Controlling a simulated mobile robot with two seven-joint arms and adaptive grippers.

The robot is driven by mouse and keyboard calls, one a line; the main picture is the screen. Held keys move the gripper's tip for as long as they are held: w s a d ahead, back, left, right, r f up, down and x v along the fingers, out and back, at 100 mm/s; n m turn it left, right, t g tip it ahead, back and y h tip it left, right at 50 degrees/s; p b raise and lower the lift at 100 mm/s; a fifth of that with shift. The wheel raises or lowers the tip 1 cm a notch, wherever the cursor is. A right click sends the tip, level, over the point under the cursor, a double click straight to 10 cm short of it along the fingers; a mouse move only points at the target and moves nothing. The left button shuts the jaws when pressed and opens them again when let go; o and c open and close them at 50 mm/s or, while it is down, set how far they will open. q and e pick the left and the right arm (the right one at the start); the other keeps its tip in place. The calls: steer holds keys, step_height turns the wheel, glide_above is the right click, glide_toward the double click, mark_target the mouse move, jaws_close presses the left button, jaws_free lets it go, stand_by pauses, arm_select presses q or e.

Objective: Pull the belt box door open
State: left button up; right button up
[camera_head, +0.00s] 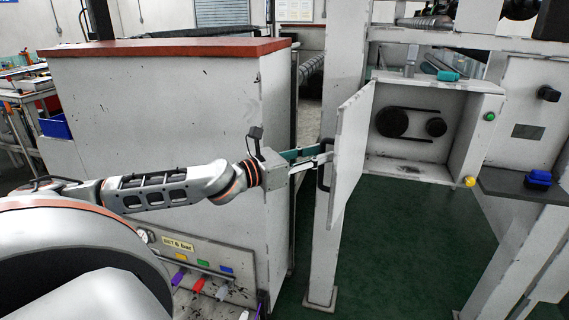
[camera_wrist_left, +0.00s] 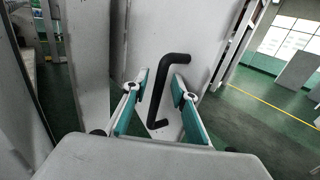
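The belt box (camera_head: 415,170) is a white box on the frame at the right in the head view, with black pulleys and a belt inside. Its white door (camera_head: 350,150) stands swung out on the left side, and the inside shows. A black bar handle (camera_head: 322,170) is on the door's outer face; it also shows in the left wrist view (camera_wrist_left: 166,70). My left gripper (camera_head: 322,152) is at the handle. In the wrist view its teal-padded fingers (camera_wrist_left: 160,90) are apart, one on each side of the handle, with visible gaps. My right gripper is not in view.
A white cabinet (camera_head: 160,100) with a red-brown top stands left of the door. A frame post (camera_head: 328,230) is just below and left of the door. A small shelf with a blue item (camera_head: 539,178) is at the right. Green floor (camera_head: 410,250) below the box is clear.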

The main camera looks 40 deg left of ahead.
arm_select(q)
steer(key=v, duration=1)
steer(key=shift+s, duration=0.2)
stand_by(0.5)
steer(key=shift+r, duration=0.1)
stand_by(0.4)
steer(key=s+f+m+g+y, duration=0.1)
steer(key=s+f+m, duration=0.3)
steer(key=f+m, duration=0.7)
steer(key=s+f+m+g+y, duration=0.1)
steer(key=s+f+m, duration=0.4)
steer(key=f, duration=1)
steer(key=s+d+f+m+g, duration=0.2)
steer(key=d+f+m, duration=0.8)
steer(key=d, duration=0.1)
steer(key=s+d+f+m+g, duration=0.2)
steer(key=s+d+f+m, duration=0.1)
steer(key=d+f+m, duration=0.7)
steer(key=shift+s+d+m+y, duration=0.2)
steer(key=shift+d+m+y, duration=0.2)
steer(key=shift+d, duration=0.7)
